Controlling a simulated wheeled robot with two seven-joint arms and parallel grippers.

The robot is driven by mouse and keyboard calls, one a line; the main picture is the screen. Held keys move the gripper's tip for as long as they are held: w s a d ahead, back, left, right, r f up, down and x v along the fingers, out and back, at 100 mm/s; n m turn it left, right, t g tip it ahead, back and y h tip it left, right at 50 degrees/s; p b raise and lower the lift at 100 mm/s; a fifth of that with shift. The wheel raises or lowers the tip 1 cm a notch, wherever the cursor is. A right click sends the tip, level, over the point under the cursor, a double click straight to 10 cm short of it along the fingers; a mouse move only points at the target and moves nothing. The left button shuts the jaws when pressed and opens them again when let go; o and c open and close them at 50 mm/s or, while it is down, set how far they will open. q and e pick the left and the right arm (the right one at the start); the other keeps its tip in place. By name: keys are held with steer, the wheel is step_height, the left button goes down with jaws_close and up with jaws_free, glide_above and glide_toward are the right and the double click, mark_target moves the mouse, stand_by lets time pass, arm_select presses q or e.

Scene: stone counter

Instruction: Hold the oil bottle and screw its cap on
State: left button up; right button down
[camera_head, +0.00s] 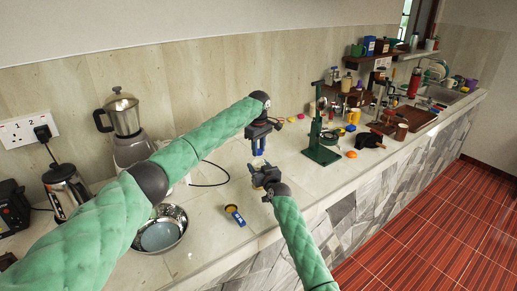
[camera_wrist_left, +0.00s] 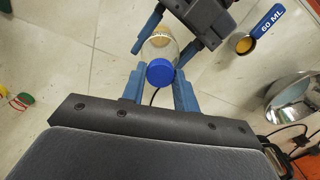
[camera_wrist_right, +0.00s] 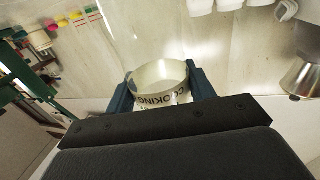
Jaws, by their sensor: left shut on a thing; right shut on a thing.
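The blue cap (camera_wrist_left: 159,73) sits between the fingers of my left gripper (camera_wrist_left: 160,92), which is shut on it. The clear oil bottle (camera_wrist_left: 156,48) shows beyond the cap in the left wrist view, lined up close to it. Whether cap and bottle neck touch cannot be told. My right gripper (camera_wrist_right: 160,92) is shut around the bottle (camera_wrist_right: 155,101), whose pale band reads "COOKING" upside down in the right wrist view. In the head view, my left gripper (camera_head: 258,152) points down above my right gripper (camera_head: 264,174). The bottle is mostly hidden there.
A blue 60 ML measuring spoon (camera_head: 234,214) lies on the counter, with a metal bowl (camera_head: 161,236) to its left. A green press (camera_head: 321,140) stands to the right. The counter around the grippers is mostly clear.

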arm_select(q)
steer(key=m, duration=1.2)
steer(key=shift+f, duration=0.1)
steer(key=m, duration=1.2)
steer(key=shift+w, duration=0.1)
steer(key=m, duration=0.8)
steer(key=o, duration=1.1)
